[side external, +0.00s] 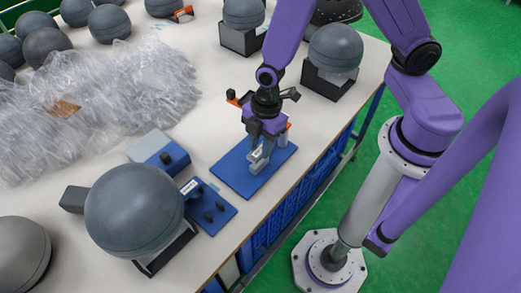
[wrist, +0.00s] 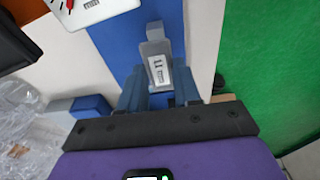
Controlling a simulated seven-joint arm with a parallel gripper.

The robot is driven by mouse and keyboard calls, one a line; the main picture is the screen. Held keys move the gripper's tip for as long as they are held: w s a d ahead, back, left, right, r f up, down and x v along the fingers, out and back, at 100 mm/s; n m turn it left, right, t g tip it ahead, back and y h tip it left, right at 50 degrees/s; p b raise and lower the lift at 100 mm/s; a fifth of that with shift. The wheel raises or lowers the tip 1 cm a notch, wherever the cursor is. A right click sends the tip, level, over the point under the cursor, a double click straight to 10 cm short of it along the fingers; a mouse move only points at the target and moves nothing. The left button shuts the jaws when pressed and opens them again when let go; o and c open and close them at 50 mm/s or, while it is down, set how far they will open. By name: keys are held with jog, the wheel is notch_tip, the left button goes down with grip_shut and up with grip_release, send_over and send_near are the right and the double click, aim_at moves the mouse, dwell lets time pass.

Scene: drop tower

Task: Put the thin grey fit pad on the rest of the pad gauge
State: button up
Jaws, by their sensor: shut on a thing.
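My gripper (side external: 258,160) points down at the blue mat (side external: 231,176) on the table. It is shut on a grey piece with a white label, which I take to be the fit pad (side external: 264,153). In the wrist view the grey pad (wrist: 155,48) stands out between the two fingers (wrist: 160,92), above the blue mat (wrist: 113,45). I cannot tell whether its lower end touches the mat. I cannot pick out the pad gauge for sure; a white plate with a red mark (wrist: 92,12) shows at the top left of the wrist view.
A blue plate with dark pegs (side external: 222,215) and a grey-blue box (side external: 150,146) lie left of the mat. A large grey ball (side external: 133,213) stands nearby. Clear plastic bags (side external: 110,95) cover the table's left. The table edge and green floor (side external: 410,225) lie right.

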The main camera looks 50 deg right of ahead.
aim_at(260, 150)
jog(key=shift+f, duration=1.55)
jog(key=shift+f, duration=0.15)
jog(key=o, duration=1)
jog(key=shift+d+r, duration=0.3)
jog(key=shift+r, duration=1.75)
jog(key=shift+d+r, duration=0.3)
jog(key=shift+r, duration=1.75)
jog(key=shift+d+r, duration=0.3)
jog(key=shift+r, duration=1.75)
jog(key=s+d+r+m, duration=0.1)
jog(key=s+d+r, duration=0.2)
jog(key=s, duration=0.1)
jog(key=s+d+r+m+h, duration=0.1)
jog(key=s+d+r+m, duration=0.1)
jog(key=s, duration=0.3)
jog(key=s+d+r+m, duration=0.2)
jog(key=s+d+r, duration=0.2)
jog(key=shift+s+r, duration=0.3)
jog(key=shift+s, duration=0.05)
